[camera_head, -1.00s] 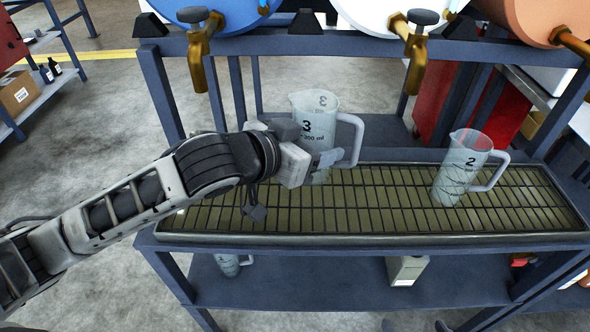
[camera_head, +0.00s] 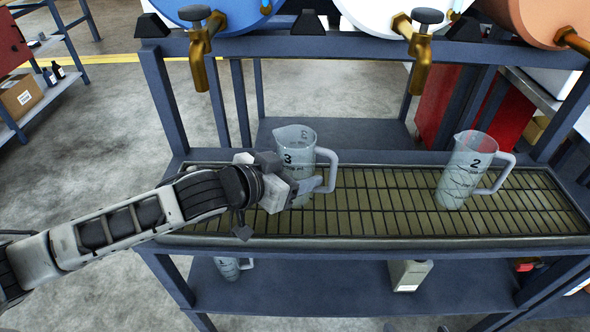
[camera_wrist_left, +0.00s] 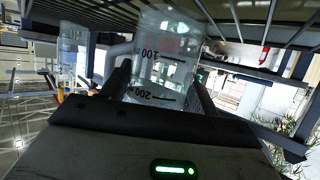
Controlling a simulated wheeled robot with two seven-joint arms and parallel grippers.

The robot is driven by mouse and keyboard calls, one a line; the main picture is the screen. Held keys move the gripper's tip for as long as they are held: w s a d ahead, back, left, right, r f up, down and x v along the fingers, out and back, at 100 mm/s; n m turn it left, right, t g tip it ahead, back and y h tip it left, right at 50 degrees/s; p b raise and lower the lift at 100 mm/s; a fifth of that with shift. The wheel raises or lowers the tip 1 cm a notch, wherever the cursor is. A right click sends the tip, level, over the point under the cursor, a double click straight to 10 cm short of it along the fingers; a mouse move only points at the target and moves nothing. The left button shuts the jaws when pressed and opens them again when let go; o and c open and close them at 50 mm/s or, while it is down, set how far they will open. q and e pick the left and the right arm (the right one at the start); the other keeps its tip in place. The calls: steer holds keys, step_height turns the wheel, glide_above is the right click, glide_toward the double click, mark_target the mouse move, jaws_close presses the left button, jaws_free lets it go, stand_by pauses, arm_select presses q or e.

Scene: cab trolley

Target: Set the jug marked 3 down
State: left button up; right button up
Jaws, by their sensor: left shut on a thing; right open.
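The jug marked 3 (camera_head: 294,147) is a clear, upright measuring jug with its handle to the right. It is at the left part of the drip grating (camera_head: 390,215). My left gripper (camera_head: 309,188) is shut on its body from the front. In the left wrist view the jug (camera_wrist_left: 166,60) stands between the two fingers (camera_wrist_left: 163,96), its markings upside down. The gripper hides its lower part in the head view, so I cannot tell whether its base touches the grating. My right gripper is not in view.
The jug marked 2 (camera_head: 466,168) stands on the grating to the right. Brass taps (camera_head: 199,50) and (camera_head: 420,52) hang from the drums above. Another jug (camera_head: 229,268) and a pale container (camera_head: 408,274) are on the lower shelf. The grating between the upper jugs is clear.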

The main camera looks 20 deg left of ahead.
arm_select(q)
steer(key=o, duration=1)
steer(key=shift+f, duration=0.1)
steer(key=shift+o, duration=0.2)
steer(key=shift+s, duration=0.1)
steer(key=v, duration=1.1)
steer(key=shift+s+a+r, duration=0.25)
steer(key=shift+r, duration=0.05)
